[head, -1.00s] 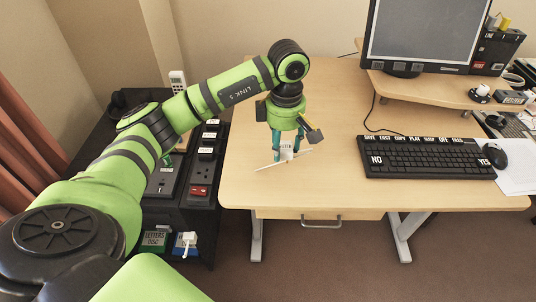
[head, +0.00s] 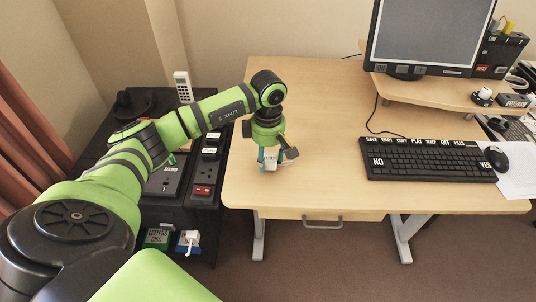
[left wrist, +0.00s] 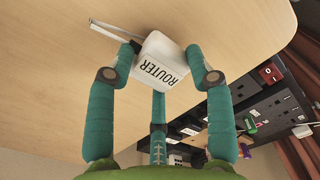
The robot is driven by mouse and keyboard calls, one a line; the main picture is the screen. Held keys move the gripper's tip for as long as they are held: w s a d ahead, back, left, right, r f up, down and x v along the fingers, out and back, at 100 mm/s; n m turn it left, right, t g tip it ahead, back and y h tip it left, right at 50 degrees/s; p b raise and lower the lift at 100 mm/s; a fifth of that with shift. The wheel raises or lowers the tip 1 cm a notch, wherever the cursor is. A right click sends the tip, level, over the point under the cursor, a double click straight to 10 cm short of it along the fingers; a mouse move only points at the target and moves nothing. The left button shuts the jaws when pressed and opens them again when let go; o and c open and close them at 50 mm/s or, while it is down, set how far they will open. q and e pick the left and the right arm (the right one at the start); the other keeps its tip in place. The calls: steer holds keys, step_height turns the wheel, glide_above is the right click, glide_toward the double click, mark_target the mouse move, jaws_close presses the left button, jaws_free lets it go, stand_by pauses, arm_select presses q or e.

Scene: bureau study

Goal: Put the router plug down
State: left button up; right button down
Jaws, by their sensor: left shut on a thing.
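The router plug (left wrist: 160,62) is a white block with ROUTER printed on it and a thin pale cord or rod running from it. My left gripper (left wrist: 163,68) is shut on it, with teal fingers on both sides. In the head view the plug (head: 271,159) is at the lower tip of my left gripper (head: 270,163), over the left part of the wooden desk (head: 310,130). The plug is at or just above the desktop; I cannot tell whether it touches. My right gripper is out of view.
The keyboard (head: 430,160), mouse (head: 497,160) and monitor (head: 425,38) are to the right. Left of the desk, a dark cabinet holds sockets with a red switch (head: 202,190) and a phone handset (head: 183,88). The desktop between gripper and keyboard is clear.

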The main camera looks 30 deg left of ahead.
mark_target(268, 157)
arm_select(q)
steer(key=shift+f, duration=0.2)
steer(key=o, duration=1.1)
steer(key=shift+r, duration=0.1)
step_height(268, 157, up, 12)
steer(key=shift+r+b, duration=0.15)
steer(key=shift+b, duration=0.35)
